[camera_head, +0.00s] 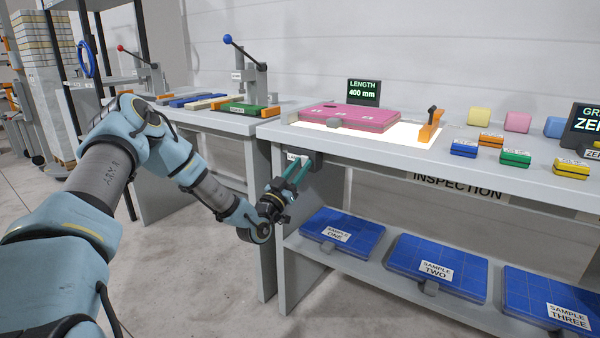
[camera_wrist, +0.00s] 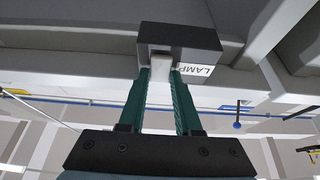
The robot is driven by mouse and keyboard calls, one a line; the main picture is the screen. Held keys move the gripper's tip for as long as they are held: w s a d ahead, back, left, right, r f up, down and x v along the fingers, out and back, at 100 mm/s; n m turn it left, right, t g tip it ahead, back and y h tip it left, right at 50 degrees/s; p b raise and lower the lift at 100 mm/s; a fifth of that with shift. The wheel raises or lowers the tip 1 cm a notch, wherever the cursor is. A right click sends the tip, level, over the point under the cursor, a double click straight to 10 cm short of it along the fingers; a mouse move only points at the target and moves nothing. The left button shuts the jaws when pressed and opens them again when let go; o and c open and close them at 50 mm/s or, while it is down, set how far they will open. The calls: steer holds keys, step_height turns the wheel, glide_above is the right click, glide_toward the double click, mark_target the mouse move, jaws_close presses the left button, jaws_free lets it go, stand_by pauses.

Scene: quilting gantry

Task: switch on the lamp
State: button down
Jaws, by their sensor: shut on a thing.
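A dark switch box (camera_head: 317,158) with a white LAMP label is fixed under the front edge of the inspection table, near its left end. In the wrist view the box (camera_wrist: 190,38) shows a pale switch piece (camera_wrist: 160,62) at its lower middle. My gripper (camera_head: 300,168) reaches up to the box from below. In the wrist view the green fingertips of my gripper (camera_wrist: 160,78) stand on either side of the pale piece, shut on it. The lamp panel (camera_head: 408,132) in the tabletop glows bright white under a pink block (camera_head: 350,114).
A length display (camera_head: 364,91) stands behind the panel, an orange stop (camera_head: 430,126) at its right. Small coloured blocks lie farther right. The shelf below holds blue sample trays (camera_head: 343,232). A bench (camera_head: 195,117) with a lever press stands left. Floor below my gripper is clear.

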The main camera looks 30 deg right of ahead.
steer(key=c, duration=0.6)
jaws_free()
steer(key=b+v, duration=0.1)
steer(key=v, duration=0.9)
steer(key=shift+s+a+b, duration=0.15)
steer(key=shift+a+b, duration=0.15)
steer(key=shift+a, duration=0.05)
steer(key=shift+f, duration=0.15)
